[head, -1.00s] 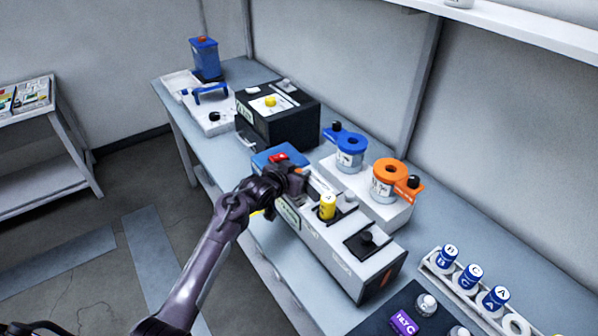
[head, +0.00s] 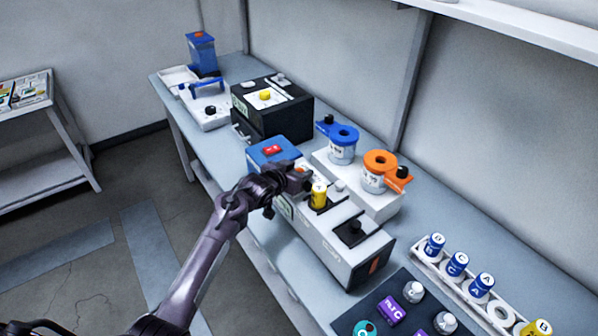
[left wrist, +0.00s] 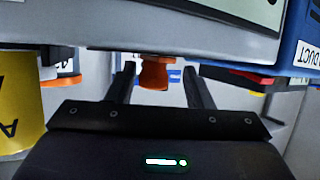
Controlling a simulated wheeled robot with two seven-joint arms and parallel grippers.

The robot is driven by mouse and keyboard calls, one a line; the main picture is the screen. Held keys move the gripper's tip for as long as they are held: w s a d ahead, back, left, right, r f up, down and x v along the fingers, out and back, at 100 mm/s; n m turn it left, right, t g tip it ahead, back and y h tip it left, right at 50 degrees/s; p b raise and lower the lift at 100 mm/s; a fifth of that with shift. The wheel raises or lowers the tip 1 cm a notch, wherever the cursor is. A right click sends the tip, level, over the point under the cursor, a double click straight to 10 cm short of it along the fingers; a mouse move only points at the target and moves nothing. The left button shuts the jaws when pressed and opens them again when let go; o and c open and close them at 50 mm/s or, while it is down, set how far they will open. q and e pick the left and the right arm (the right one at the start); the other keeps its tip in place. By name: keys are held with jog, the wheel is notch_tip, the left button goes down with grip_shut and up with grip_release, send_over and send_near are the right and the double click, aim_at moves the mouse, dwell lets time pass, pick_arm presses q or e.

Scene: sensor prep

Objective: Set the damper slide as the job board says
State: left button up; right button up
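My left gripper (head: 306,181) reaches over the grey console (head: 330,245), beside the yellow canister (head: 319,196). The left wrist view shows its two fingers (left wrist: 160,78) apart, with an orange knob (left wrist: 154,72) between them and a gap on each side. The knob sits against a grey body; I take it for the damper slide's knob but cannot be sure. A blue unit (head: 268,151) with a red part on top stands beside the console; its label, partly cut off, reads "DUCT" in the left wrist view (left wrist: 300,42). I cannot identify the job board. The right gripper is out of view.
Blue-lidded (head: 342,146) and orange-lidded (head: 379,172) jars stand on a white block behind the console. A black box (head: 270,112) stands farther back. A white rack (head: 428,262) of canisters and a dark mat (head: 400,283) lie at front right.

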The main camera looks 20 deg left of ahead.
pick_arm(q)
jog(key=shift+s+d+r, duration=0.1)
jog(key=shift+d, duration=0.1)
jog(key=shift+s+d+r, duration=0.1)
jog(key=shift+d, duration=0.1)
jog(key=shift+s, duration=0.2)
jog(key=shift+s+a, duration=0.15)
jog(key=shift+s, duration=0.05)
jog(key=b+v, duration=0.1)
jog(key=v, duration=0.5)
jog(key=shift+r, duration=0.2)
jog(key=shift+s+r+b, duration=0.2)
jog(key=shift+s+b, duration=0.1)
jog(key=shift+s, duration=0.1)
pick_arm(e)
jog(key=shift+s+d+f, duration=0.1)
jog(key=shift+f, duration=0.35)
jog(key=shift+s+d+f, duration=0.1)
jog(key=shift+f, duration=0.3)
